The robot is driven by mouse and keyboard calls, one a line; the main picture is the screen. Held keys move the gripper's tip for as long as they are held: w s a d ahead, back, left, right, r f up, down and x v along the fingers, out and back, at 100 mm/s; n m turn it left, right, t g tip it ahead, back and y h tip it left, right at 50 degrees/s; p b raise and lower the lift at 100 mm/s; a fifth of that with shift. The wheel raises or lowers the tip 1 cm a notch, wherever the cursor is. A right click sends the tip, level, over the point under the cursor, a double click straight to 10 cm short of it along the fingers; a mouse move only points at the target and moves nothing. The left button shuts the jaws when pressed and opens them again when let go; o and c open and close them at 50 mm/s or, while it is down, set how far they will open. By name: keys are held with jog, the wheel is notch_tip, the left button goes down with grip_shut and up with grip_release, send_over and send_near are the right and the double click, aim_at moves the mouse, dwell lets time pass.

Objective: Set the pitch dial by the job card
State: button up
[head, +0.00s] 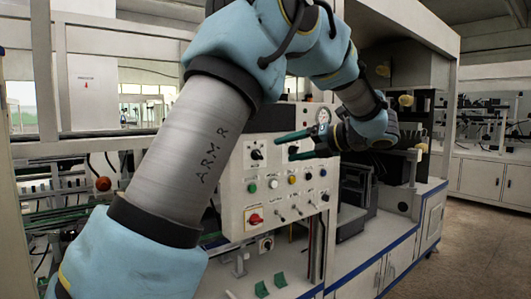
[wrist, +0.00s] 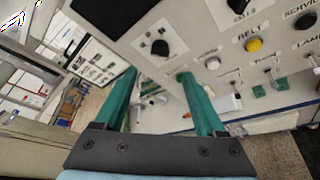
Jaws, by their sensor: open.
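A light control panel (head: 237,205) stands in front of me. It carries two black dials with white pointer marks, a left one (head: 256,154) and a right one (head: 293,152). I cannot read which is the pitch dial. The left dial also shows in the wrist view (wrist: 160,47), above the gap between my fingers. My gripper (head: 283,148) has its two green fingers apart, with nothing between them, in front of the panel near the right dial. In the wrist view my gripper (wrist: 157,73) is open too. I cannot make out a job card for certain.
Below the dials are a green button (head: 252,187), a white button (head: 273,183) and a yellow button (head: 292,179) labelled BELT. Several toggle switches and a red switch (head: 255,219) sit lower. A gauge (head: 323,115) tops the panel. A white sheet with a red arrow (head: 86,83) hangs left.

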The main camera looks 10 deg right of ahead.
aim_at(260, 155)
jog(key=p+x, duration=0.3)
jog(key=x, duration=0.5)
jog(key=shift+w+a, duration=0.15)
jog(key=shift+w, duration=0.1)
jog(key=shift+w+a+f+p, duration=0.2)
jog(key=shift+w+a+p, duration=0.1)
jog(key=shift+w+a, duration=0.05)
grip_shut()
